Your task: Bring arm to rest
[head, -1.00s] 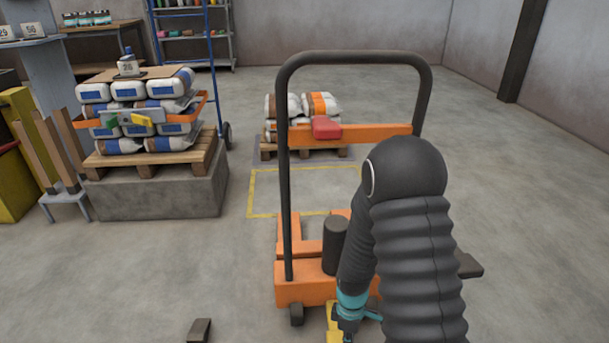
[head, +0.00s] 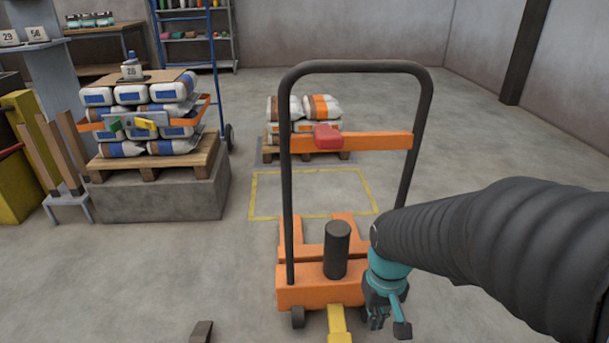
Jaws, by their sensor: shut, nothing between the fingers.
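My arm, in a dark ribbed sleeve, comes in from the right edge of the head view and bends down at a teal wrist. My gripper (head: 388,322) hangs low at the end, just right of the orange base of the pallet jack (head: 350,292). Its fingers are small and dark in this view. It is shut with nothing held. I cannot tell whether it touches the jack.
The jack's dark handle frame (head: 287,190) stands in front of me. Beyond it are a yellow floor outline (head: 262,215) and a pallet of bags (head: 322,108). A loaded pallet (head: 155,165) on a concrete block (head: 150,203) stands left. Floor is clear at right.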

